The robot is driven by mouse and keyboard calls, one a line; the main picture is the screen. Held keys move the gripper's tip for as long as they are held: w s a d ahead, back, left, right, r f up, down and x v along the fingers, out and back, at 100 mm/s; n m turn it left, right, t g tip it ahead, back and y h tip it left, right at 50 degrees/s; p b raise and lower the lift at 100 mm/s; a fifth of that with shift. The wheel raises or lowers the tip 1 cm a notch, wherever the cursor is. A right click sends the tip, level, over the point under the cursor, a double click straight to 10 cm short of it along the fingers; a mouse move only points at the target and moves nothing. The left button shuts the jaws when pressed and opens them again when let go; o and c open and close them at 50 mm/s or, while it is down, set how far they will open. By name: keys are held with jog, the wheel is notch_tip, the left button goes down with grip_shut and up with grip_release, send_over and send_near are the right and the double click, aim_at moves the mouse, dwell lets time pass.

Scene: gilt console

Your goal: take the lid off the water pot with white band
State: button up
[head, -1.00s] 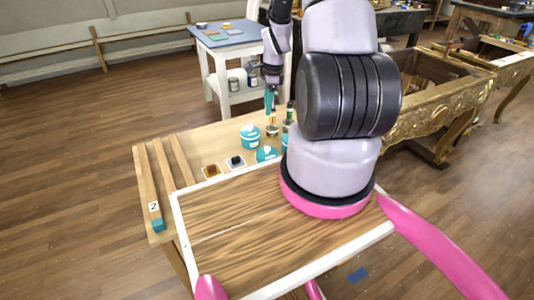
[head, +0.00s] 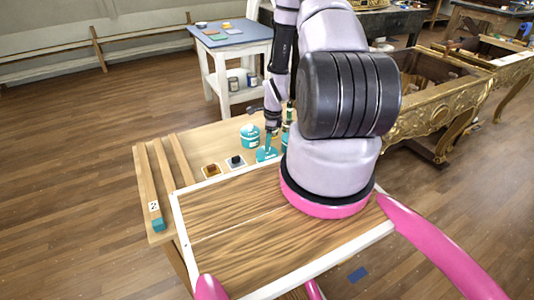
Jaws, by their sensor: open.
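A teal pot (head: 250,139) with a lid and a pale patch near its top stands on the light wooden bench. A second teal pot (head: 266,156) stands a little nearer, and part of a third teal thing (head: 285,142) shows beside my arm. Which pot bears the white band is too small to tell for sure. My gripper (head: 268,146) points down with its teal fingers over the top of the nearer pot. It is open. Whether the fingers touch the lid or stand around its knob cannot be told.
Small bottles (head: 288,113) stand close behind and right of the gripper. An amber block (head: 211,170) and a dark-topped item (head: 236,162) lie left of the pots. A blue-topped white table (head: 235,38) stands behind. A gilt console (head: 440,115) is at the right.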

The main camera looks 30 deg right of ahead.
notch_tip(320, 180, down, 2)
jog(key=shift+a, duration=0.1)
jog(key=shift+w, duration=0.1)
grip_shut()
jog(key=shift+r, duration=0.1)
